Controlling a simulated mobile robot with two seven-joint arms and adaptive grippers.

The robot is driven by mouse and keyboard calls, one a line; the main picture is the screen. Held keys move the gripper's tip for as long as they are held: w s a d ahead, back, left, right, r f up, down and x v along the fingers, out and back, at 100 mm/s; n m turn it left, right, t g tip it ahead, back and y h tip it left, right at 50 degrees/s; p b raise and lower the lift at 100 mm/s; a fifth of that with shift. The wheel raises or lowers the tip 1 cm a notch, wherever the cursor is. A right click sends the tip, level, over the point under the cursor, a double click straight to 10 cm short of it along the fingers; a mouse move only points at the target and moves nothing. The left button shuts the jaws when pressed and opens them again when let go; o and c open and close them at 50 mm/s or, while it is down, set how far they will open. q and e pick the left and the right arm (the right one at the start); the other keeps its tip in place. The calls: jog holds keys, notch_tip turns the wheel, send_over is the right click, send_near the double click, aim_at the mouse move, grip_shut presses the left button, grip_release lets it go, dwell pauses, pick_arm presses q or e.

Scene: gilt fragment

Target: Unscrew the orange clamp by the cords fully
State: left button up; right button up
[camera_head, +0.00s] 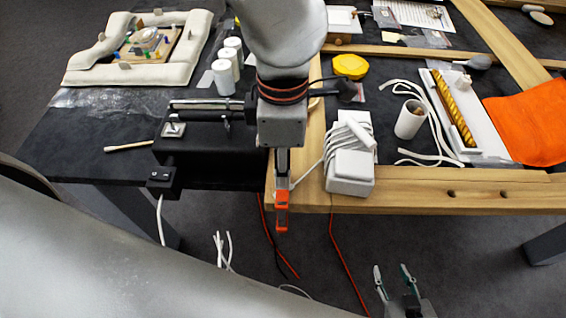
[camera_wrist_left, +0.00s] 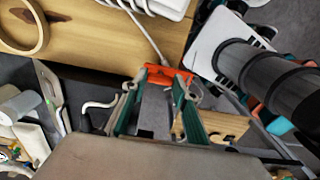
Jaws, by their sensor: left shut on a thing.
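The orange clamp (camera_head: 282,203) sits at the front edge of the wooden table frame, beside a pale cord; in the left wrist view it (camera_wrist_left: 158,74) lies between the fingertips. My left gripper (camera_wrist_left: 158,90) is shut on the clamp, one green-padded finger on each side. In the head view my left arm and wrist hang over the table edge just above the clamp, and the fingers are mostly hidden. My right gripper (camera_head: 393,277) is low at the bottom, right of the clamp and apart from it, its fingers spread and empty.
A white box wrapped in cords (camera_head: 350,172) stands right of the clamp on the wooden frame (camera_head: 430,190). A black device (camera_head: 205,135) is to the left. Red cables (camera_head: 345,255) hang below the edge. A white cup (camera_head: 409,120) and orange cloth (camera_head: 530,125) lie further right.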

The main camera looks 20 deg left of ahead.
pick_arm(q)
jog(key=o, duration=1.1)
